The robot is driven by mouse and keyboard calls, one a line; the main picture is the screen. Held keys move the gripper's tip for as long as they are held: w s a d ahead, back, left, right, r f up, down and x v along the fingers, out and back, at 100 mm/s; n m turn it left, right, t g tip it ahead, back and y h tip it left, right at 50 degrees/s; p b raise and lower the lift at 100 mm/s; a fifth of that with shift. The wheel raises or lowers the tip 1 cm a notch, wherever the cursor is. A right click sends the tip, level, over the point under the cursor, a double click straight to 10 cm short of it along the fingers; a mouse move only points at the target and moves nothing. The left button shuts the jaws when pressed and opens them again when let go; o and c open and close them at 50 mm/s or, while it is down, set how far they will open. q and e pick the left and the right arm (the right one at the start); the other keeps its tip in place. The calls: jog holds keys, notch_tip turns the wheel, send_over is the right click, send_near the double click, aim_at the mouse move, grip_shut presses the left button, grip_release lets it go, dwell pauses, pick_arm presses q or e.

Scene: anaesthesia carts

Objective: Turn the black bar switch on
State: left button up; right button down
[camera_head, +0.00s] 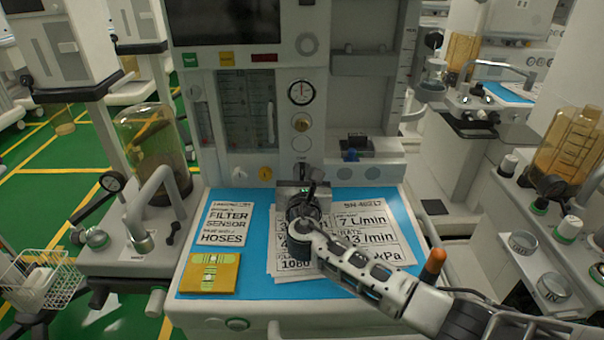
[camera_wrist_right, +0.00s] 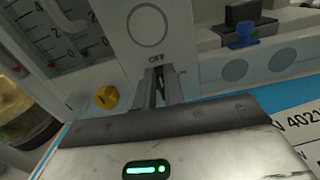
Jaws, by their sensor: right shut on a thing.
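The black bar switch (camera_wrist_right: 160,84) is on the front panel of the grey anaesthesia cart, just below a printed OFF label (camera_wrist_right: 156,60). My right gripper (camera_wrist_right: 159,92) reaches the panel, and its two narrow fingers are shut on the switch, one on each side. The fingers cover most of the bar, so its exact angle is hard to tell. In the head view my right gripper (camera_head: 303,178) comes in from the lower right, above the blue work surface, and largely hides the switch. My left gripper is in neither view.
A round gauge (camera_head: 301,91) and yellow knobs (camera_head: 265,173) are on the panel. A black block with a blue knob (camera_head: 350,155) is to the right. Printed sheets (camera_head: 370,222) and a yellow packet (camera_head: 210,273) lie on the blue surface (camera_head: 190,262).

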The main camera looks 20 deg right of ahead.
jog(key=m, duration=0.1)
jog(key=m+b, duration=0.1)
jog(key=m, duration=0.1)
jog(key=shift+s+d+f+b, duration=0.1)
jog(key=shift+d+f+b, duration=0.15)
jog(key=shift+b, duration=0.15)
jog(key=shift+d+m+b, duration=0.2)
jog(key=shift+m+b, duration=0.5)
jog(key=shift+m, duration=0.9)
jog(key=c, duration=1.5)
grip_release()
jog(key=shift+s, duration=0.1)
jog(key=v, duration=1.6)
jog(key=shift+r, duration=0.1)
